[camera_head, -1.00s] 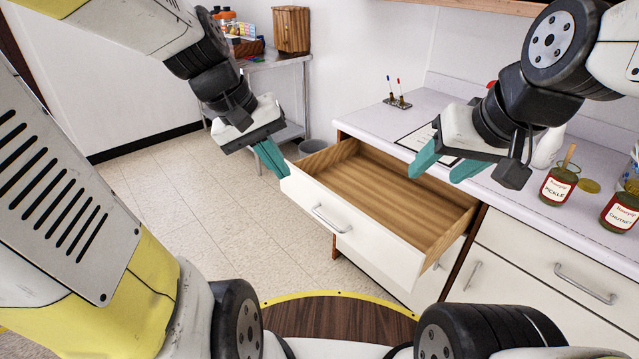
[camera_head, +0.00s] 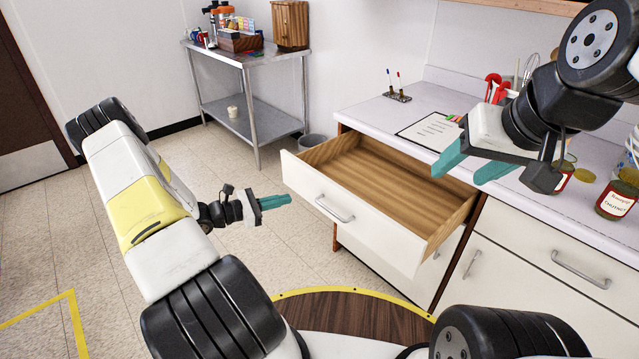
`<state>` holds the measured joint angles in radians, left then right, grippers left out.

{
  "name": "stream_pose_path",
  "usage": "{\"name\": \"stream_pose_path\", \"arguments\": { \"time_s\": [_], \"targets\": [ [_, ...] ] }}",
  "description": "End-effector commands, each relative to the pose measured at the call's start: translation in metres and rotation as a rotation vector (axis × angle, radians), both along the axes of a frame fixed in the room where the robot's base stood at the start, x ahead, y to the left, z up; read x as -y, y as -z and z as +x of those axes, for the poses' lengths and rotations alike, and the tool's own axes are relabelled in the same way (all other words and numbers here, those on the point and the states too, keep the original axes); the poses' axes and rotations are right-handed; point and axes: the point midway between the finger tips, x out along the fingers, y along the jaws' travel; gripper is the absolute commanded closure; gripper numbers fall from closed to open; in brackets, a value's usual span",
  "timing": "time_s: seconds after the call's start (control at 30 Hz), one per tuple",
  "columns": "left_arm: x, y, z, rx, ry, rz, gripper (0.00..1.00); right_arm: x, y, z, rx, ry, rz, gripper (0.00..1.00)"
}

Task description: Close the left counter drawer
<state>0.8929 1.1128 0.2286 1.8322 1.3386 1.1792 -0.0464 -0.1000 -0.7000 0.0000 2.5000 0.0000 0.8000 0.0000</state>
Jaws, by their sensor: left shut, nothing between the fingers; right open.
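The left counter drawer (camera_head: 340,218) is pulled out from the white counter. Its wooden inside is empty, and its front panel carries a metal handle (camera_head: 334,209). My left gripper (camera_head: 290,200) is shut and empty. It shows just left of the drawer front in the picture, with its teal fingers pointing right toward the panel; I cannot tell whether they touch it. My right gripper (camera_head: 470,170) is open and empty. It shows over the counter edge at the back right of the drawer, apart from the handle.
On the countertop (camera_head: 375,115) are a pen holder (camera_head: 397,96), a clipboard (camera_head: 428,131) and jars (camera_head: 617,198) at the right. A steel side table (camera_head: 275,122) and a grey bin (camera_head: 313,142) stand behind. The floor left of the drawer is clear.

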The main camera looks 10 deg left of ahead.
Motion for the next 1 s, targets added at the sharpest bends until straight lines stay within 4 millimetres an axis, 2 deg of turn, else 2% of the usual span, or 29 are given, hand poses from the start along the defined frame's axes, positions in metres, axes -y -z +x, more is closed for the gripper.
{"name": "stream_pose_path", "arguments": {
  "time_s": [0.03, 0.13, 0.23, 0.37, 0.57, 1.0],
  "targets": [
    [-0.011, 0.021, 0.000, -0.024, -0.071, -0.060, 1.00, 0.000, 0.000, 0.000, 0.000, 0.000, 0.000, 0.45],
    [-0.028, 0.047, 0.003, -0.050, -0.178, -0.143, 1.00, 0.000, 0.000, 0.000, 0.000, 0.000, 0.000, 0.45],
    [-0.038, 0.064, 0.003, -0.066, -0.245, -0.190, 1.00, 0.000, 0.000, 0.000, 0.000, 0.000, 0.000, 0.45],
    [-0.042, 0.072, 0.005, -0.073, -0.279, -0.214, 1.00, 0.000, 0.000, 0.000, 0.000, 0.000, 0.000, 0.45],
    [-0.025, 0.072, 0.025, -0.072, -0.275, -0.215, 1.00, 0.000, 0.000, 0.000, 0.000, 0.000, 0.000, 0.45],
    [0.030, 0.072, 0.095, -0.073, -0.274, -0.211, 1.00, 0.000, 0.000, 0.000, 0.000, 0.000, 0.000, 0.45]
  ]
}}
